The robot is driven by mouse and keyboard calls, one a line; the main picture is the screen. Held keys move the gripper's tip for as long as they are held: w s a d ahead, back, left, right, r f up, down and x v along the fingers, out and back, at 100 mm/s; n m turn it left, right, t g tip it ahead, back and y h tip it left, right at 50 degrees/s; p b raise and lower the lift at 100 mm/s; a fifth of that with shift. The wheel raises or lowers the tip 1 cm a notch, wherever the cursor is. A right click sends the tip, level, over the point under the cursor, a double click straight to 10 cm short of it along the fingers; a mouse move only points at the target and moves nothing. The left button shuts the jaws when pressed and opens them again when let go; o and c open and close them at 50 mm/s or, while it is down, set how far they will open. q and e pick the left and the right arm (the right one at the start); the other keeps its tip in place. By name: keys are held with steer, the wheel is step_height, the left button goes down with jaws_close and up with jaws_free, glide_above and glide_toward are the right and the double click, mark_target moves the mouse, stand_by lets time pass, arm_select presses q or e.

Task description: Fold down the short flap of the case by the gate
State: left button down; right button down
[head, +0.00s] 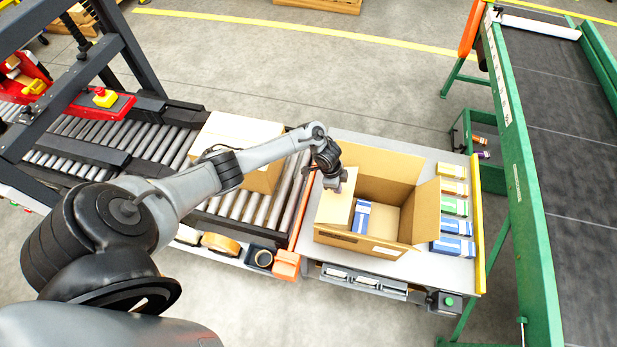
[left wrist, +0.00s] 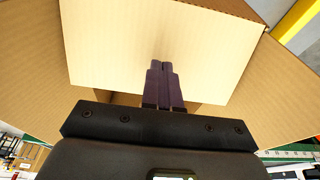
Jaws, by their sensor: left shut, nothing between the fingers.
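An open brown case (head: 340,241) stands on the grey table. Its left short flap (head: 334,208) shows as a pale panel leaning over the case's left side; I cannot tell its exact angle. The right short flap (head: 426,210) stands up and outward, and the far long flap (head: 378,162) is raised. My left gripper (head: 333,186) is shut and empty at the left flap's far part. In the left wrist view the closed fingers (left wrist: 162,72) lie in front of a cardboard panel (left wrist: 160,35); contact is unclear. My right gripper is out of view.
A blue-and-white box (head: 361,217) sits inside the case. Several small boxes (head: 454,207) line the table's right side, by a yellow edge (head: 478,225). Another carton (head: 262,178) rests on the roller conveyor (head: 240,205) to the left. A green-framed conveyor (head: 530,230) stands right.

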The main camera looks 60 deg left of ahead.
mark_target(345, 194)
arm_select(q)
steer(key=shift+w+d+f+b, duration=0.4)
steer(key=shift+d+f+b, duration=0.1)
steer(key=shift+f, duration=0.1)
steer(key=shift+w+d+f, duration=0.1)
steer(key=shift+w+d, duration=0.05)
steer(key=shift+w+d+f+b, duration=0.15)
steer(key=shift+w+f+b, duration=0.05)
steer(key=shift+f+b, duration=0.3)
steer(key=shift+w+d+f+b, duration=0.3)
steer(key=shift+d+f+b, duration=0.05)
steer(key=shift+f+b, duration=0.15)
steer(key=shift+r, duration=0.25)
